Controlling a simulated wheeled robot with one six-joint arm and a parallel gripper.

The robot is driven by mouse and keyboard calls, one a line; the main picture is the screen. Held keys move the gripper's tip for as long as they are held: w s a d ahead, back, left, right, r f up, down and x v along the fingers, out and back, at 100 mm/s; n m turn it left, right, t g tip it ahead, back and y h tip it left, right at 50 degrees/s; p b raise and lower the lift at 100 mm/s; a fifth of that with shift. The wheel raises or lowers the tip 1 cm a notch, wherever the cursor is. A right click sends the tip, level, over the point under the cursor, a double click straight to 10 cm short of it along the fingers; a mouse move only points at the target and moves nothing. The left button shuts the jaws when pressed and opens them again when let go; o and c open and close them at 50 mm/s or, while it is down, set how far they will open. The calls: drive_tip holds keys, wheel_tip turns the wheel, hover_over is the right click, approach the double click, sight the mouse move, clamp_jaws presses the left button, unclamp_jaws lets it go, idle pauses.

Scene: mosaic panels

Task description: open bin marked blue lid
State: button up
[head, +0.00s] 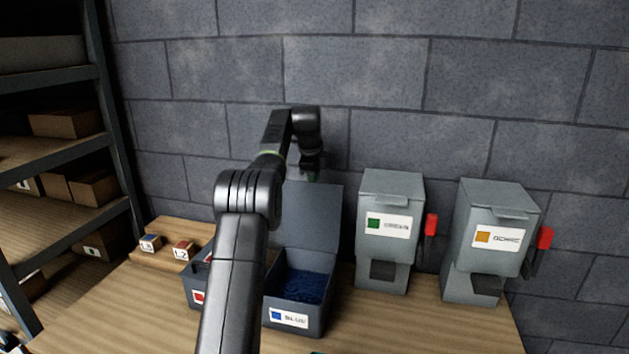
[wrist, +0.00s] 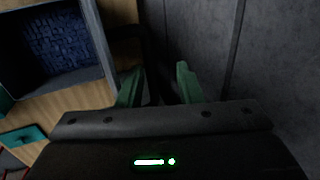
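The bin marked blue (head: 288,318) stands on the wooden bench with its grey lid (head: 318,222) raised upright at the back. Blue bits (head: 303,285) show inside it. In the wrist view the blue contents (wrist: 62,45) are at the upper left. My gripper (head: 312,176) is at the top edge of the raised lid, near the wall; its fingers are mostly hidden in the head view. In the wrist view my gripper (wrist: 159,68) has its green fingers apart with nothing seen between them. I cannot tell whether a finger touches the lid.
A red-labelled bin (head: 197,297) is left of the blue bin, partly hidden by my arm. Green (head: 392,225) and ochre (head: 490,240) dispensers with red levers stand at right. Small blocks (head: 182,249) sit at left. A teal item (wrist: 22,139) lies in front. The block wall is close behind.

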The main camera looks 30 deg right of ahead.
drive_tip(key=v, duration=1.3)
drive_tip(key=shift+s, duration=0.15)
drive_tip(key=shift+a+f, duration=0.1)
